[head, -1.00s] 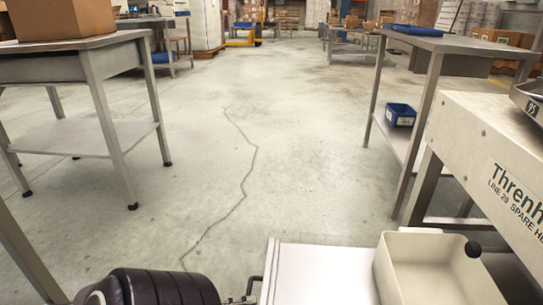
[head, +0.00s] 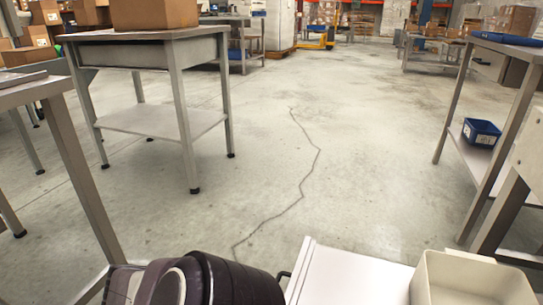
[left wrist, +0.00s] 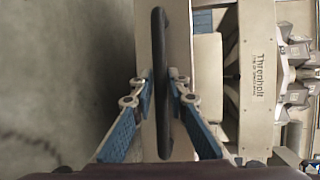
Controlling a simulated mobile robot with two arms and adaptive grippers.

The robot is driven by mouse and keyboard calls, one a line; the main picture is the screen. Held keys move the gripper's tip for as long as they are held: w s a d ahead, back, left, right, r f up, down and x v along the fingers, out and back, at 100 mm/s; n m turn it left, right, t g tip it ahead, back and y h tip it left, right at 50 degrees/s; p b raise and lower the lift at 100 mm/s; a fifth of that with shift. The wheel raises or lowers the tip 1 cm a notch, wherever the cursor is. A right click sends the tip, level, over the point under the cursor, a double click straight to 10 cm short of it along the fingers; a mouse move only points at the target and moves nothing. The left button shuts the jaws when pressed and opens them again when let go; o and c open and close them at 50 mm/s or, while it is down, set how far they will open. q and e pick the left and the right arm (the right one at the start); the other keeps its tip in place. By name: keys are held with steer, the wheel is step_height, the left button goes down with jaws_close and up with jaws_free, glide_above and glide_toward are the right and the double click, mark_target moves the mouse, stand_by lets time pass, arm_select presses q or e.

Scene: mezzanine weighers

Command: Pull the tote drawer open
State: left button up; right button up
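The tote looks empty in the part that shows. The drawer's dark bar handle (left wrist: 159,35) runs upright in the left wrist view. My left gripper (left wrist: 161,76), with blue finger pads, has a fingertip on each side of the handle and looks shut on it. In the head view my dark left wrist hides the fingers. My right gripper is not in view.
The Threnholt machine (left wrist: 258,75) stands right of the drawer in the left wrist view. A metal table with a cardboard box (head: 153,13) stands at left. A table with a blue bin (head: 481,132) is at right. Cracked concrete floor (head: 270,170) lies clear between.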

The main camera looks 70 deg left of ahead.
arm_select(q)
steer(key=shift+o, duration=1.4)
steer(key=shift+d, duration=0.1)
steer(key=v, duration=1.2)
steer(key=shift+f, duration=0.1)
